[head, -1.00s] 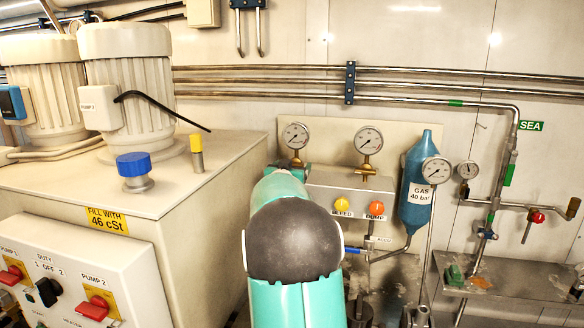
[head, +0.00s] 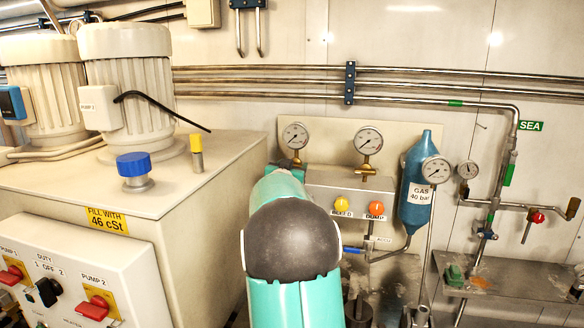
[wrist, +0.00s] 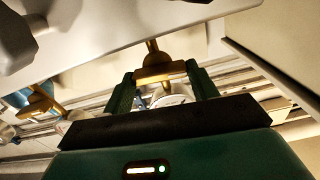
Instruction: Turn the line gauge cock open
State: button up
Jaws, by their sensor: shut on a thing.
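The brass gauge cock (wrist: 155,70) shows in the wrist view, with its wide body between the fingers of my gripper (wrist: 161,69). The two green fingers are shut on it, one on each side. In the head view my arm reaches to the cock below the left pressure gauge (head: 295,136); the arm hides most of this cock and my gripper. Part of a round gauge (wrist: 168,99) shows behind the cock in the wrist view. I cannot read how far the cock is turned.
A second gauge (head: 368,140) with its own brass cock (head: 366,171) stands to the right. Yellow (head: 341,205) and orange (head: 376,208) knobs sit on the block's front below. A blue gas bottle (head: 415,185) is further right, and a large tank (head: 140,180) is close on the left.

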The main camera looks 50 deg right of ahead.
jog(key=m, duration=0.4)
jog(key=shift+m, duration=0.4)
jog(key=shift+s+m, duration=0.15)
jog(key=shift+m, duration=2.15)
jog(key=o, duration=1)
jog(key=shift+f, duration=0.1)
